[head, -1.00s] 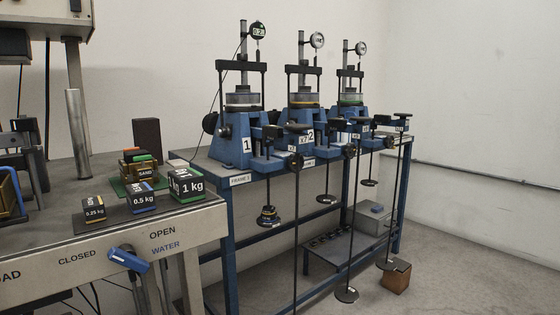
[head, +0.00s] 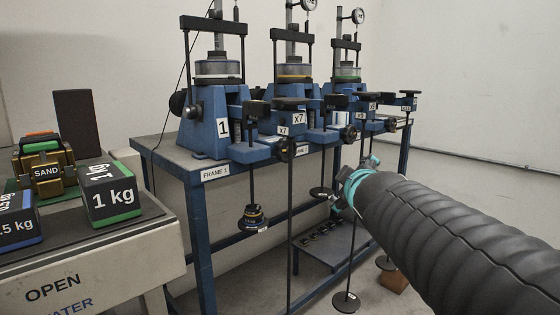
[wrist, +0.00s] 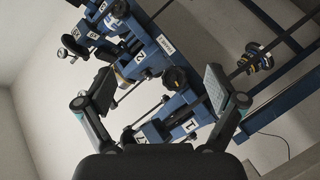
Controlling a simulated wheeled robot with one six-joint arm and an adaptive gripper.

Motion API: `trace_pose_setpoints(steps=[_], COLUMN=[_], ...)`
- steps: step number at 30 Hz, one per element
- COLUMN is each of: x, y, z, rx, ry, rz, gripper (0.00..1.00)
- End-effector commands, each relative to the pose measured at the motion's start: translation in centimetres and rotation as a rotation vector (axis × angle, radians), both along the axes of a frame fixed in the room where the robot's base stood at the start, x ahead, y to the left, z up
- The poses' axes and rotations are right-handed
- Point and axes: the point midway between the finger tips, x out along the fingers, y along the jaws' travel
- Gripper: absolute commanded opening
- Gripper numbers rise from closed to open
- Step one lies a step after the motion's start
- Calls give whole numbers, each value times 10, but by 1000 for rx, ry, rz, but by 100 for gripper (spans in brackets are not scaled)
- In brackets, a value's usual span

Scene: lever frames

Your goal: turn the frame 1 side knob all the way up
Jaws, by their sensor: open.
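Frame 1 (head: 205,125) is the nearest blue lever frame, with a white "1" plate. A dark round knob (head: 178,103) shows at its left side, partly behind the body. I cannot tell for certain which is the side knob. My gripper (head: 350,187) is open and empty, in front of the bench and right of frame 1, apart from both knobs. In the wrist view my open fingers (wrist: 160,90) flank a black lobed knob (wrist: 175,80), which lies beyond them.
Two more blue frames stand behind frame 1 on the blue bench (head: 202,225). Hanging rods and a stacked hanger weight (head: 253,217) are in front. Open floor lies at right.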

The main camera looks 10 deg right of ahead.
Motion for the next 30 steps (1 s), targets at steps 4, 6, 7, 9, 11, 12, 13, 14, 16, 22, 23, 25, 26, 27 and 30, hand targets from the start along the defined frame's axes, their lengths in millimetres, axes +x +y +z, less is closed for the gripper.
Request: trace_pose_setpoints(steps=[4, 6, 7, 9, 11, 12, 13, 14, 16, 22, 23, 25, 26, 27, 30], x=[64, 89, 98, 117, 130, 138, 142, 146, 152, 158, 158, 160, 161, 163, 171], y=[-3, 1, 3, 10, 16, 20, 22, 25, 28, 33, 34, 36, 37, 38, 44], z=[38, 51, 54, 57, 55, 51, 47, 43, 33, 12, 11, 10, 10, 10, 11], rx=[-337, -498, -565, -718, -838, -910, -959, -1004, -1094, -1226, -1234, -1243, -1244, -1245, -1243], ry=[-158, -221, -245, -297, -336, -358, -372, -385, -411, -448, -450, -454, -455, -455, -456], rz=[168, 258, 299, 398, 484, 540, 580, 621, 702, 845, 854, 868, 870, 871, 870], gripper=[94, 94, 94, 94, 94, 94, 94, 94, 94, 94, 94, 94, 94, 94, 94])
